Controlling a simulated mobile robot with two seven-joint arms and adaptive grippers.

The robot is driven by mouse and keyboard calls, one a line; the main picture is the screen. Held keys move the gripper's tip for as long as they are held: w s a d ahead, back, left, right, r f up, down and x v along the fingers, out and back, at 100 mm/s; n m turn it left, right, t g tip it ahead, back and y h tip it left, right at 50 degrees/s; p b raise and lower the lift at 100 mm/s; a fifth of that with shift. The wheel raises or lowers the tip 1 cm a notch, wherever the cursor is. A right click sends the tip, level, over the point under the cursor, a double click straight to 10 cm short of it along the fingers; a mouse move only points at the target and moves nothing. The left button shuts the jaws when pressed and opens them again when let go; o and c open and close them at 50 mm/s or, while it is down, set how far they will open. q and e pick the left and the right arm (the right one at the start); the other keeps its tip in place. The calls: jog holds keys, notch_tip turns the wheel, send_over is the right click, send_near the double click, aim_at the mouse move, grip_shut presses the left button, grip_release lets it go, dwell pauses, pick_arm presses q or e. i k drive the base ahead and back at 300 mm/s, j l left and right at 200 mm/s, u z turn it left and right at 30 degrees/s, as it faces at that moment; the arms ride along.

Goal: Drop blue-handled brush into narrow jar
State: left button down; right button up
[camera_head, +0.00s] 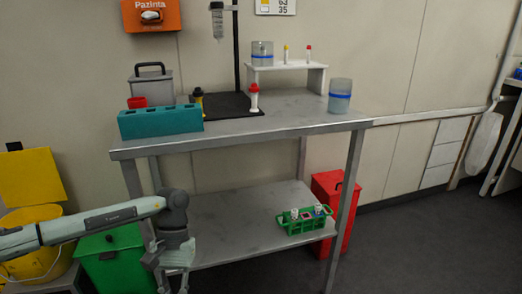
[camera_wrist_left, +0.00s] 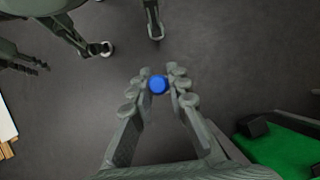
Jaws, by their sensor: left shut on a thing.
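My left gripper (camera_wrist_left: 159,87) is shut on the blue-handled brush (camera_wrist_left: 158,84). The brush shows in the left wrist view end-on, as a round blue end between the fingers; its bristles are hidden. In the head view my left gripper (camera_head: 172,262) hangs low at the table's front left leg, below the tabletop, and the brush cannot be made out there. Two clear jars with blue bands are in view: one jar (camera_head: 340,96) at the tabletop's right end and another (camera_head: 262,54) on the small white shelf. I cannot tell which is the narrow jar.
The metal table (camera_head: 270,128) holds a teal rack (camera_head: 160,122), a grey box (camera_head: 152,88) and a black stand base (camera_head: 228,104). A green tube rack (camera_head: 304,222) sits on the lower shelf. Green (camera_head: 115,262) and red (camera_head: 330,190) bins stand nearby. The front right tabletop is clear.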

aim_at(340, 111)
jog(key=i+l+u, duration=0.15)
jog(key=l, duration=0.45)
jog(key=i+l+u, duration=0.1)
jog(key=l, duration=0.55)
jog(key=i+l+u, duration=0.15)
jog(key=l, duration=0.5)
jog(key=i+l+u, duration=0.1)
jog(key=l, duration=0.55)
jog(key=i+l+u, duration=0.15)
jog(key=l, duration=0.5)
